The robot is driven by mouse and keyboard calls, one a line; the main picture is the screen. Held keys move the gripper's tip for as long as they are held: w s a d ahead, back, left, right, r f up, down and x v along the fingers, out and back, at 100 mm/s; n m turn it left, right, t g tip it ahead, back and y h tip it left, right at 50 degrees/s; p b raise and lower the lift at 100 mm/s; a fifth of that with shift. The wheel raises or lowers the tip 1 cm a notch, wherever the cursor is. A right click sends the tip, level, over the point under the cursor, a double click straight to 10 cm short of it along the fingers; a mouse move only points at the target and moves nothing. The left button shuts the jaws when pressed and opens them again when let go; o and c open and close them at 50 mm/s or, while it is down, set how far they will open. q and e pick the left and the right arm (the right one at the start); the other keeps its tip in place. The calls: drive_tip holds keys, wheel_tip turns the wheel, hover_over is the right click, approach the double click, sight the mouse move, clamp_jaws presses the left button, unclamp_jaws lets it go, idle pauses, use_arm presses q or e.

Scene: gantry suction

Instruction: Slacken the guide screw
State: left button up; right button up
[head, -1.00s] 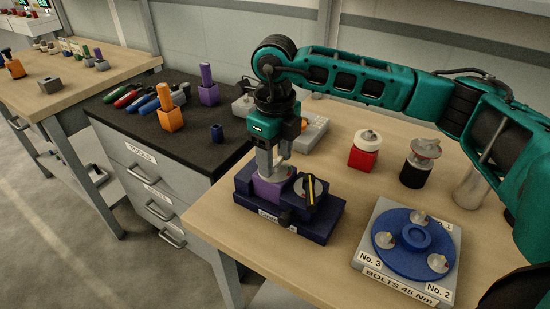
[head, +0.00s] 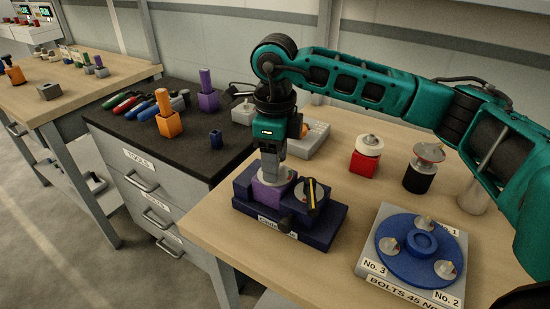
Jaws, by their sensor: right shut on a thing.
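A dark blue fixture (head: 320,236) with a label on its front stands on the wooden bench. A purple block (head: 262,197) sits in its left part, with a silver disc on top. My right gripper (head: 272,172) points straight down onto this disc and is shut on what I take to be the guide screw; its fingers mostly hide it. My left gripper is not in view.
A blue disc with several bolts sits on a grey plate (head: 384,281) at front right. A red block (head: 364,163) and a black cylinder (head: 417,178) stand behind. A dark-topped drawer cabinet (head: 130,123) with tools stands left. Bare bench (head: 335,263) lies between fixture and plate.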

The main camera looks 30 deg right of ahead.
drive_tip(key=o, duration=1)
drive_tip(key=shift+o, duration=0.2)
wheel_tip(320, 180, up, 13)
drive_tip(key=shift+s+a, duration=0.1)
